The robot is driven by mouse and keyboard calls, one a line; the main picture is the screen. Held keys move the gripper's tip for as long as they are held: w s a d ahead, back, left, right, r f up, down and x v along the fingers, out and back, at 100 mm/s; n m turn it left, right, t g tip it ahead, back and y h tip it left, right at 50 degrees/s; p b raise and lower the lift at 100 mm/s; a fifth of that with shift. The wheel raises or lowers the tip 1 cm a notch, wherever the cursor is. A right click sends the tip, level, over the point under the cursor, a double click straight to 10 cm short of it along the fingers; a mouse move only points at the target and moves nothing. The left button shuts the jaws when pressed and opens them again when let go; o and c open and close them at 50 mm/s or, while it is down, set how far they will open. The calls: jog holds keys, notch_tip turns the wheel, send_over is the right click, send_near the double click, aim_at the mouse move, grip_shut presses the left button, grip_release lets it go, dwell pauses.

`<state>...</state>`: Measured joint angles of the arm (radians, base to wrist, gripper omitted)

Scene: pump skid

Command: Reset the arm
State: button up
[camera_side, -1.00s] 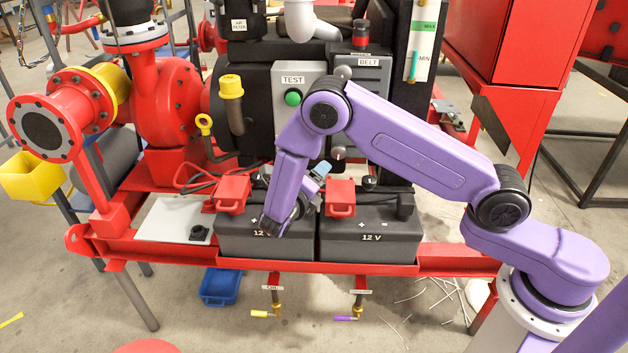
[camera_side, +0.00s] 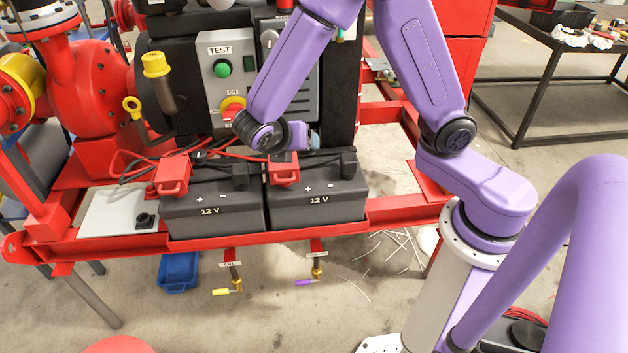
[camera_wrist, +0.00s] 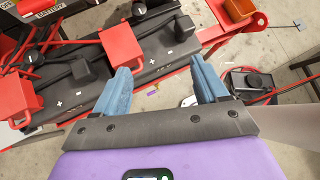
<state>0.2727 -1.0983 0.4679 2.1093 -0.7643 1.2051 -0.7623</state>
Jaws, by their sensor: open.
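My gripper (camera_wrist: 160,72) shows in the wrist view with its two blue fingers spread apart and nothing between them. In the side view, a blue part of it (camera_side: 314,141) shows past my wrist, which hides the rest. In the wrist view, a dark battery (camera_wrist: 155,42) lies beyond the left finger. I cannot tell the exact gap between my gripper and the batteries.
Two 12 V batteries (camera_side: 212,200) sit on the red skid frame (camera_side: 380,222). The grey TEST box (camera_side: 219,55), with a green button, stands behind my forearm. Red cables (camera_side: 150,158) run to the batteries. Valves with yellow and purple handles (camera_side: 305,282) hang below the frame.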

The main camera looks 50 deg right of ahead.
jog(key=s+r+m+g+y, duration=0.1)
jog(key=s+m+y, duration=0.3)
jog(key=s, duration=0.7)
jog(key=s+r+m+g+y, duration=0.1)
jog(key=s+r+m+y, duration=0.2)
jog(key=s, duration=0.8)
jog(key=m+y, duration=0.2)
jog(key=m, duration=0.2)
jog(key=shift+s+d+r+m+g+y, duration=0.25)
jog(key=shift+s+r+m+g+y, duration=0.05)
jog(key=shift+r, duration=0.1)
